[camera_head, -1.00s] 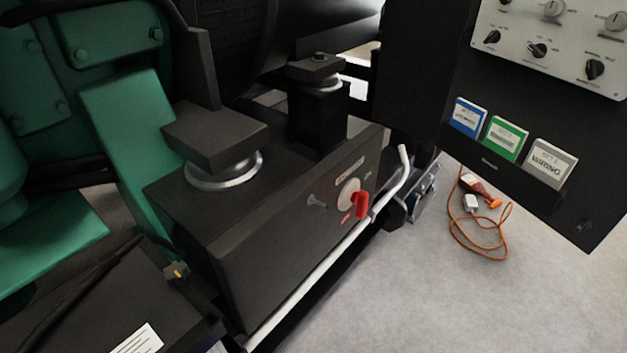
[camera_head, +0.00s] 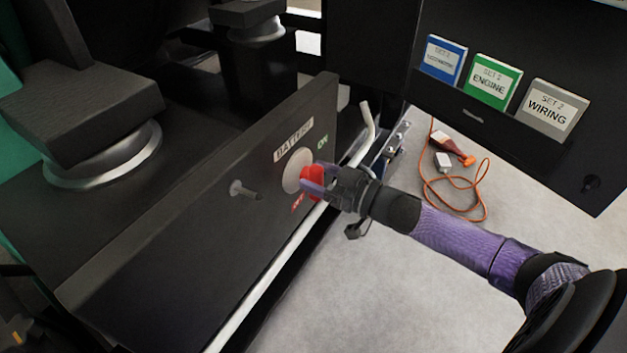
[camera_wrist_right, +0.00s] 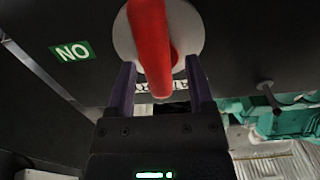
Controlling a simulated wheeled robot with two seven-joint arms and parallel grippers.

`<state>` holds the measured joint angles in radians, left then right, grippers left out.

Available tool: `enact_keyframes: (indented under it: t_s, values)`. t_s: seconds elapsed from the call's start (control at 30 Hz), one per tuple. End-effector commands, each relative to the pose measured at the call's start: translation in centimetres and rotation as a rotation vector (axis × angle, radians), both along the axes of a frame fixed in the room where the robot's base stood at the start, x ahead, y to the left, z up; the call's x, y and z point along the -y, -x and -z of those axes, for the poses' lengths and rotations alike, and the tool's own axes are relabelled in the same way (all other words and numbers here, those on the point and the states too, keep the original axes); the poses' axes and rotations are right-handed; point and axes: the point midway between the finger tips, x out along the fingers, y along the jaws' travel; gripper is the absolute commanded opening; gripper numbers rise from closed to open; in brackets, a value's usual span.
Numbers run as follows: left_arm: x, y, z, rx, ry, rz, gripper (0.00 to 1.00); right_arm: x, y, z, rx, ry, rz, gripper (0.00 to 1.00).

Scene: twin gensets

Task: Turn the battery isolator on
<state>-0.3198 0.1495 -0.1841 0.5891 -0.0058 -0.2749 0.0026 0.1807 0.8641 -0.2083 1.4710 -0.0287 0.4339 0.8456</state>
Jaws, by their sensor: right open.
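The battery isolator is a red handle (camera_head: 311,178) on a pale round plate (camera_head: 294,170) on the dark box's front panel, below a BATTERY label. A green ON mark (camera_head: 322,142) is at its upper right and a red OFF mark (camera_head: 298,204) below it. My right gripper (camera_head: 318,184) is at the handle and partly hides it. In the right wrist view the red handle (camera_wrist_right: 152,45) shows between the two open, purple-sided fingers (camera_wrist_right: 160,85). I see no clear contact. My left gripper is not in view.
A small grey peg (camera_head: 244,189) sticks out left of the isolator. A white rail (camera_head: 258,300) runs along the box's lower edge and a bent pale bar (camera_head: 367,122) rises at its right end. An orange cable (camera_head: 452,200) lies on the floor. Labelled binders (camera_head: 492,80) stand at upper right.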

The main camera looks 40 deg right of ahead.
Motion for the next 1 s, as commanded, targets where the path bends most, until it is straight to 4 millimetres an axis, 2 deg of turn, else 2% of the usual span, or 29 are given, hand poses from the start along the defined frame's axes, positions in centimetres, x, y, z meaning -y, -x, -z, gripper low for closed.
enact_keyframes:
  t_s: [0.33, 0.63, 1.0]
  values:
    - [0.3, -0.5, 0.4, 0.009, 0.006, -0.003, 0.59, -0.2, -0.5, -0.1, 0.000, 0.000, 0.001, 0.66]
    - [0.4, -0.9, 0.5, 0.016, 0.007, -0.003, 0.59, -0.2, -0.5, -0.1, 0.000, 0.000, 0.001, 0.02]
    - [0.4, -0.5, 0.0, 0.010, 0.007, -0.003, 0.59, -0.2, -0.4, -0.2, 0.023, 0.054, 0.002, 0.00]
